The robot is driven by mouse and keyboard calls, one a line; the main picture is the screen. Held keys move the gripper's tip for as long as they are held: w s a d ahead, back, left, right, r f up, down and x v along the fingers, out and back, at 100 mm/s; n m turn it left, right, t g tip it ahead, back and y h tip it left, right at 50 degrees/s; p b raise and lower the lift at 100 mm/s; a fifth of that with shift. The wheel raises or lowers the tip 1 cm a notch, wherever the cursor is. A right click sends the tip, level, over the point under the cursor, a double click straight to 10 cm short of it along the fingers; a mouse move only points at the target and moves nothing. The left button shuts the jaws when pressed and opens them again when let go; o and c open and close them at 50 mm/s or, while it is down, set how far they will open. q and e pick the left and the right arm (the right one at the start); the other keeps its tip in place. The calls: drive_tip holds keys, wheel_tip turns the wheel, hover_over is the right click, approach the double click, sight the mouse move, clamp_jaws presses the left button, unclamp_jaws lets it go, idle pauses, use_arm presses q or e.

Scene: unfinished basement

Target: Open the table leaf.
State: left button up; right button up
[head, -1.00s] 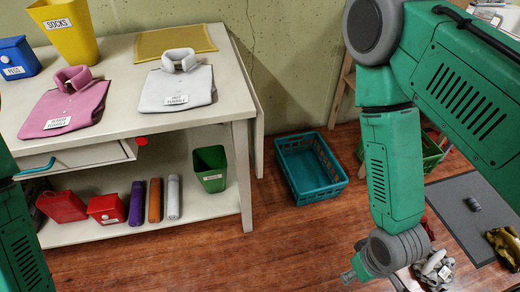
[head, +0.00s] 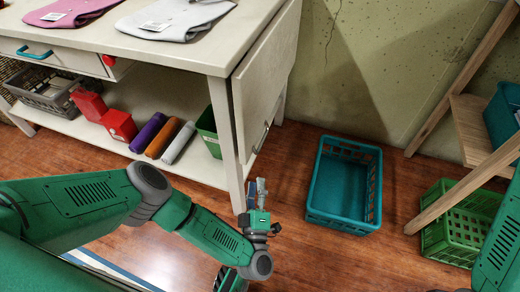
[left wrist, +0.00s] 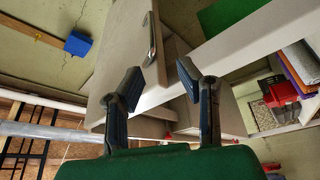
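The white table (head: 235,55) has its leaf (head: 268,80) hanging down at its right end, with a metal handle (head: 262,138) near the leaf's lower edge. In the left wrist view the leaf (left wrist: 120,55) and its handle (left wrist: 152,40) show ahead of the fingers. My left gripper (head: 257,188) is below and in front of the handle, beside the near table leg, apart from the handle. In the left wrist view the left gripper (left wrist: 159,72) has its fingers spread with nothing between them. My right gripper is not in view; only part of that arm shows at the right edge.
A teal crate (head: 312,212) stands on the floor right of the leaf. A green crate (head: 430,238) and a wooden shelf frame (head: 455,195) stand farther right. Red boxes, rolls and a green bin (head: 207,130) sit on the table's lower shelf. A pink shirt and a grey shirt lie on top.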

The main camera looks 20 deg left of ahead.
sight(261, 147)
use_arm(q)
drive_tip(key=b+x, duration=0.1)
drive_tip(key=x, duration=0.3)
drive_tip(key=b+x, duration=0.2)
drive_tip(key=x, duration=0.2)
drive_tip(key=d+b+x, duration=0.1)
drive_tip(key=b+x, duration=0.1)
drive_tip(key=x, duration=0.2)
drive_tip(key=shift+w+a+r, duration=0.1)
drive_tip(key=shift+w+a, duration=0.05)
drive_tip(key=shift+w, duration=0.25)
drive_tip(key=shift+w+d+r, duration=0.1)
drive_tip(key=shift+d+r, duration=0.05)
drive_tip(key=shift+d, duration=0.3)
clamp_jaws()
drive_tip(key=shift+a, duration=0.35)
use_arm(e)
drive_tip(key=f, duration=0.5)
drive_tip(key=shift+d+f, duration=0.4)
